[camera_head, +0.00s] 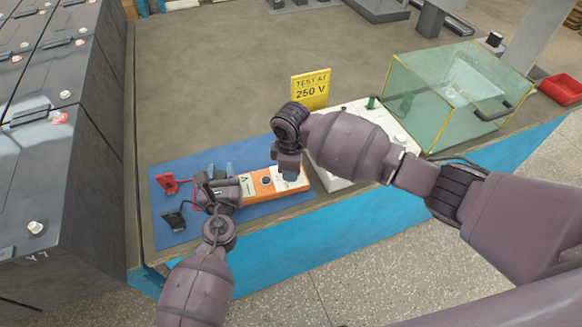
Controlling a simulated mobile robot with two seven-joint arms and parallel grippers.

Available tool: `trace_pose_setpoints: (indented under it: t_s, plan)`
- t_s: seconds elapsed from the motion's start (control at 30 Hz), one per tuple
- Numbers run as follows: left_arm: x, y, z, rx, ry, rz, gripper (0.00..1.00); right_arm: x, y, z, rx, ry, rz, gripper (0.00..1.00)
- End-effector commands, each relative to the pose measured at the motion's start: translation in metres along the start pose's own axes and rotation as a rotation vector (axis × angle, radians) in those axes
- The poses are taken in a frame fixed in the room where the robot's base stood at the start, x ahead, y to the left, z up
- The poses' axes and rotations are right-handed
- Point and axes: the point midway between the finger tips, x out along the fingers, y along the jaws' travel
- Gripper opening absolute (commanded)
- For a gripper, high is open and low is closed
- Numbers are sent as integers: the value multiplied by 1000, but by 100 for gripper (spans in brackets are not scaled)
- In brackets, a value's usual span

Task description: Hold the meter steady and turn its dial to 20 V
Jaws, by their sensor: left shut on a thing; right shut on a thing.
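The orange meter (257,185) lies on a blue mat (180,238) near the table's front edge, with a white section at its right end. My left gripper (220,172) is shut on the meter's left end and covers part of it. My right gripper (289,173) comes down from above on the meter's right part and is shut on the dial. The dial is hidden behind this gripper, so its setting cannot be read. A small dark round part (266,181) shows on the orange face between the grippers.
A yellow sign (310,90) behind the meter reads "TEST AT 250 V". A red clip (168,184) and a black clip (175,219) lie left on the mat. A white box (335,183) stands close right, partly behind my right arm. A glass tank (450,90) stands farther right.

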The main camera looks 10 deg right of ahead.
Motion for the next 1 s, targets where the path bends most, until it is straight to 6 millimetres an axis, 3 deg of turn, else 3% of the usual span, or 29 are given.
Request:
trace_pose_setpoints:
  t_s: [0.6,1.0]
  plan:
    - [0,1,0,2,1,1,4,0,-1,0,571,1,0,9]
    - [0,1,0,2,1,1,4,0,-1,-1,806,1,0,9]
